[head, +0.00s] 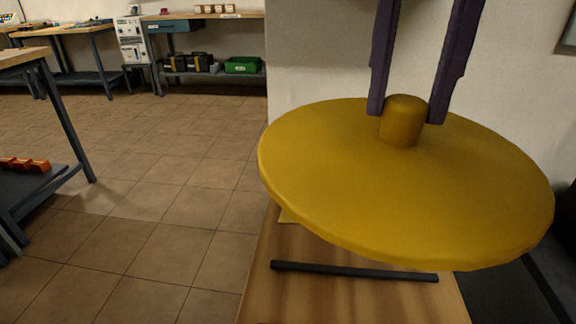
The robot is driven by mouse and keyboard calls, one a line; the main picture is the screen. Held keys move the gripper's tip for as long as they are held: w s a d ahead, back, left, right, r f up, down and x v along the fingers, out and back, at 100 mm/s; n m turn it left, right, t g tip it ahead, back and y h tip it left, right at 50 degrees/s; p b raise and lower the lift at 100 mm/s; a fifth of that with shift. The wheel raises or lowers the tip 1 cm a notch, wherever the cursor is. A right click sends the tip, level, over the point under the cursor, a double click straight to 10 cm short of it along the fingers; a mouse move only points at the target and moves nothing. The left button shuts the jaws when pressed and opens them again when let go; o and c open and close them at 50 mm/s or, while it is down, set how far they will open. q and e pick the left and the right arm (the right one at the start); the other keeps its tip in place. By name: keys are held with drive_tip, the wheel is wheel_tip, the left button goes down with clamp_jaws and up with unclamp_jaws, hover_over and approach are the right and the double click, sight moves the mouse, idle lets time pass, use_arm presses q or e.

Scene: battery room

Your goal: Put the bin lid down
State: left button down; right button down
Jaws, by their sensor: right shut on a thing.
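The bin lid (330,180) is a large round yellow disc with a short knob (403,128) on top. It is in the right half of the head view, over a wooden surface. My right gripper (405,112) comes down from the top edge, with its two dark purple fingers shut on either side of the knob. The lid hides much of the surface below it, so I cannot tell whether it touches anything there. My left gripper is not in view.
A dark bar (355,272) lies on the wooden surface (350,303) in front of the lid. A pale wall (310,60) stands behind. Tiled floor (170,190) is open to the left. Workbenches (225,15) stand at the back, with a green box (243,65) on a lower shelf.

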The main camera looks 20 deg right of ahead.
drive_tip(key=shift+f+m+b, duration=0.3)
drive_tip(key=shift+f+m, duration=0.35)
drive_tip(key=shift+m, duration=0.35)
drive_tip(key=shift+f+b, duration=3)
drive_tip(key=shift+f, duration=6.95)
drive_tip(key=shift+d+f, duration=0.1)
drive_tip(key=shift+f, duration=0.15)
drive_tip(key=shift+c, duration=2.4)
unclamp_jaws()
